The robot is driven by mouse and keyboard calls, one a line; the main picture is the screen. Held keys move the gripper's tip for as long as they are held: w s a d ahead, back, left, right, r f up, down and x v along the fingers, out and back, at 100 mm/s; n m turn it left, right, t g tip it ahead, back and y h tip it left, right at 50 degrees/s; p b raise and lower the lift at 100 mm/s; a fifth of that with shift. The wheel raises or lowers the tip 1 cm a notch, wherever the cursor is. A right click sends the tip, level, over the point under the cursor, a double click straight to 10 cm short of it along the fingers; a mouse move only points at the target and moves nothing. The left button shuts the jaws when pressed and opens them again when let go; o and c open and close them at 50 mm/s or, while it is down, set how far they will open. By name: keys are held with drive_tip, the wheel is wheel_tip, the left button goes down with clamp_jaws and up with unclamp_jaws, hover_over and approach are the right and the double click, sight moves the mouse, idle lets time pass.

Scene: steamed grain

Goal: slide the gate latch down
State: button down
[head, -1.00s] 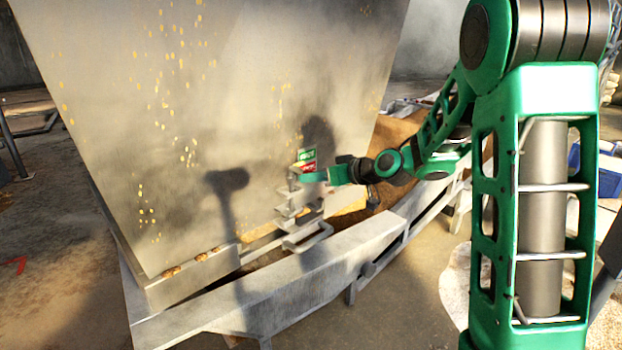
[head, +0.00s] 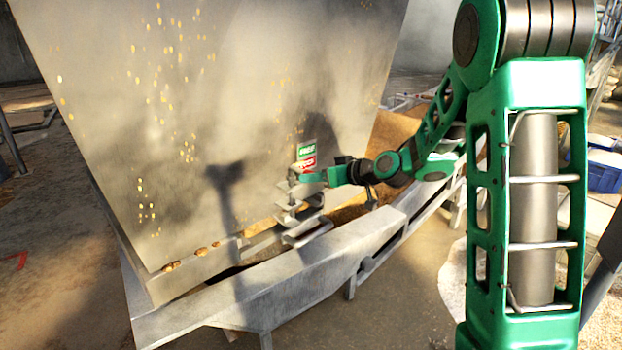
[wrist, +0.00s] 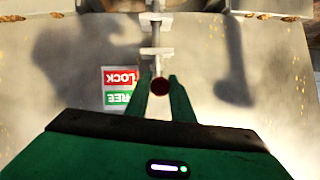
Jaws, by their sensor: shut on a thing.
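The gate latch is a metal bolt (wrist: 156,38) running through small brackets on the front of the sloped metal hopper (head: 240,100). Its dark red knob (wrist: 160,86) sits between my fingertips in the wrist view. My gripper (head: 296,179) is shut on the knob; it also shows in the wrist view (wrist: 160,92). A sign beside the latch has a green FREE half (head: 307,149) above a red LOCK half (head: 309,163). Both halves also show upside down in the wrist view. In the head view my fingers hide most of the knob.
Bent metal brackets (head: 300,218) stick out just below my gripper. A heavy metal beam (head: 290,265) runs across below the hopper. Brown grain (head: 393,132) lies behind on the right. A blue crate (head: 604,172) stands at the far right.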

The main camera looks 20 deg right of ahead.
drive_tip(key=shift+f, duration=0.75)
drive_tip(key=c, duration=1.5)
unclamp_jaws()
drive_tip(key=shift+o, duration=0.2)
drive_tip(key=shift+r, duration=0.1)
